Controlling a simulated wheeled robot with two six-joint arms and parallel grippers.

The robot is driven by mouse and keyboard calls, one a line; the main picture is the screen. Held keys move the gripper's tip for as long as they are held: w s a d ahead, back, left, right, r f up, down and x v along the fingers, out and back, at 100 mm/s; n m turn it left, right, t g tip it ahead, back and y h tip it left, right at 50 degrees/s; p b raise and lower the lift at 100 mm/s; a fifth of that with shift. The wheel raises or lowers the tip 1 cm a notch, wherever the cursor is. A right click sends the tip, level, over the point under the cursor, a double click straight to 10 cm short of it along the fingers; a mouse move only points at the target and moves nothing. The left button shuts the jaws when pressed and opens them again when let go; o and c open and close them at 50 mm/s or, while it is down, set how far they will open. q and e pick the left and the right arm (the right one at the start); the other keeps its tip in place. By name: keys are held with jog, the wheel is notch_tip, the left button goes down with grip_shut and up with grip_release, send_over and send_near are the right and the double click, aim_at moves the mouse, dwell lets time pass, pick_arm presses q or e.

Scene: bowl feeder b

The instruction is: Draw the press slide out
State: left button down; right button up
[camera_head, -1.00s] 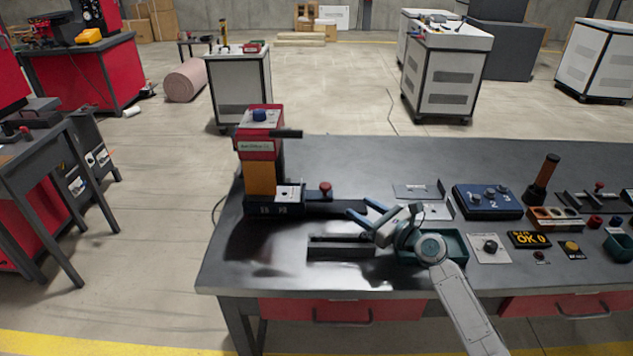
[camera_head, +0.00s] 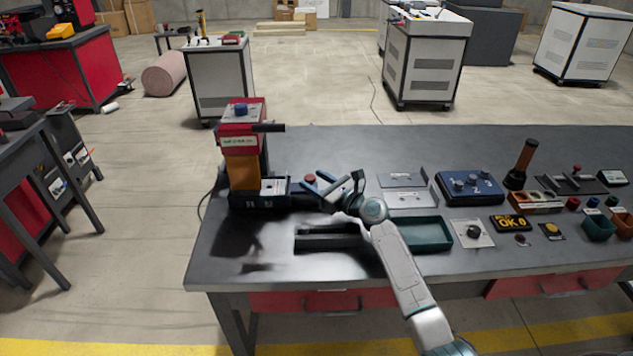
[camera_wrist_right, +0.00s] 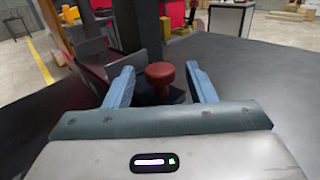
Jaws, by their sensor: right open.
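The press (camera_head: 240,150), red on top with an orange front, stands at the left end of the dark bench. Its slide (camera_head: 275,190) is a low dark bar at its base with a pale plate on top. The slide's red knob (camera_head: 310,179) is at its right end; in the right wrist view the knob (camera_wrist_right: 160,75) stands upright between the fingers. My right gripper (camera_head: 318,182) is open, with a blue finger on either side of the knob. I cannot tell whether the fingers touch it. My left gripper is not in view.
A slotted dark block (camera_head: 325,240) lies in front of the gripper. A green tray (camera_head: 425,233) is right of it, with a blue numbered box (camera_head: 470,187) behind. An orange-handled tool (camera_head: 523,160) stands further right. The bench behind the slide is clear.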

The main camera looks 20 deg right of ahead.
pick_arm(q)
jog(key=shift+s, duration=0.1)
